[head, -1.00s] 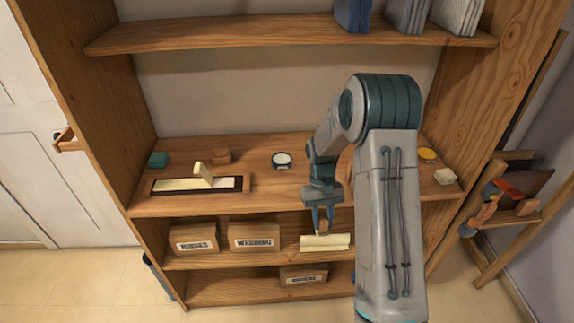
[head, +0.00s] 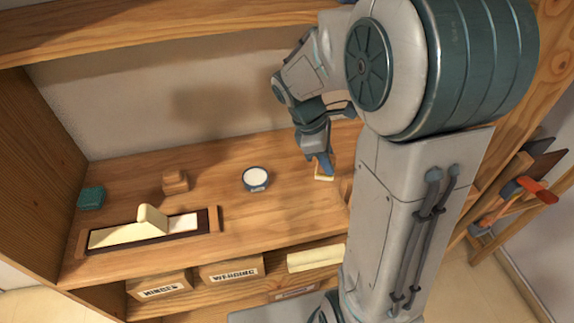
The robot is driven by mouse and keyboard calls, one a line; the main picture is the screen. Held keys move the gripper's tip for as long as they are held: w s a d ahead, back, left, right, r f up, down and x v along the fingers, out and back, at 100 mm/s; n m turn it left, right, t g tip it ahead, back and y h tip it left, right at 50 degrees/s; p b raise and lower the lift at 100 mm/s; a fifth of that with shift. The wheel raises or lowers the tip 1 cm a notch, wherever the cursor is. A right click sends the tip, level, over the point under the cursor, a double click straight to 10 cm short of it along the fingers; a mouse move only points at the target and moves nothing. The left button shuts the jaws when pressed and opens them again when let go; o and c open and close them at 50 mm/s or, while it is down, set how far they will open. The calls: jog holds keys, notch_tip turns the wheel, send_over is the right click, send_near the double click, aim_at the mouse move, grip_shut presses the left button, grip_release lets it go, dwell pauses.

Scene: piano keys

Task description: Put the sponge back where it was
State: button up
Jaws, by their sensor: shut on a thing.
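The sponge (head: 324,177), a small orange-and-cream piece, is in my gripper (head: 321,168) in the head view. My gripper is shut on it, with blue fingers pointing down, low over the right part of the middle shelf (head: 270,215). I cannot tell whether the sponge touches the wood. My forearm hides the shelf's right end.
A white-topped round tin (head: 256,179) stands left of my gripper. Further left are a brown block (head: 175,181), a teal block (head: 91,198) and a dark tray (head: 190,222) with cream key pieces. A cream piece (head: 315,257) and labelled boxes (head: 231,270) sit below.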

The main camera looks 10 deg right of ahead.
jog(key=shift+w+a+f+p, duration=0.5)
jog(key=shift+w+a+f, duration=0.5)
jog(key=shift+w+f, duration=0.7)
jog(key=shift+w+a+f+p, duration=0.45)
jog(key=shift+w+a+f, duration=0.55)
jog(key=shift+w+f, duration=0.7)
jog(key=shift+w+a+f+p, duration=0.5)
jog(key=shift+w+a+f, duration=0.7)
jog(key=shift+f, duration=0.8)
jog(key=shift+w+d+f, duration=0.1)
jog(key=shift+w+d, duration=0.1)
jog(key=o, duration=0.5)
jog(key=shift+f, duration=0.1)
jog(key=o, duration=0.5)
jog(key=shift+c, duration=0.2)
